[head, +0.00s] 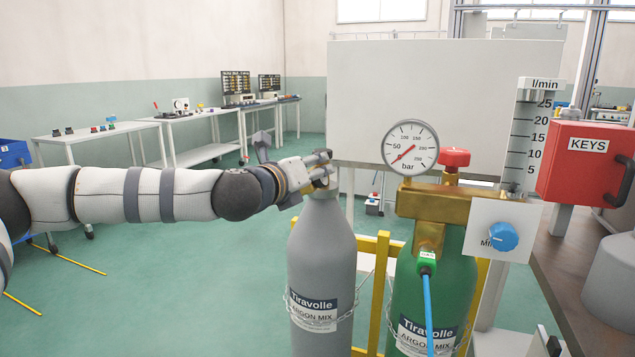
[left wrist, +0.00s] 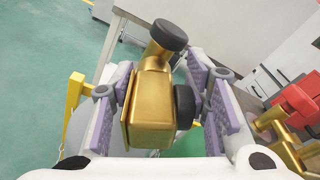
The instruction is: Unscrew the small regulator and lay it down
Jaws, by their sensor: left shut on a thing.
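My left gripper (head: 322,172) is at the top of the grey argon cylinder (head: 321,258) and hides what sits there in the head view. In the left wrist view the purple-padded jaws (left wrist: 165,95) are shut on a small brass regulator (left wrist: 150,107). It has one black round part (left wrist: 170,34) at its far end and another black disc (left wrist: 184,106) on its side. I cannot tell whether the regulator is still joined to the cylinder. My right gripper is not in view.
A green cylinder (head: 437,307) stands close on the right with a large brass regulator (head: 435,203), gauge (head: 409,148) and blue hose (head: 428,313). A yellow frame (head: 378,290) stands around the cylinders. A red KEYS box (head: 588,163) is at the right, above a brown bench (head: 567,262).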

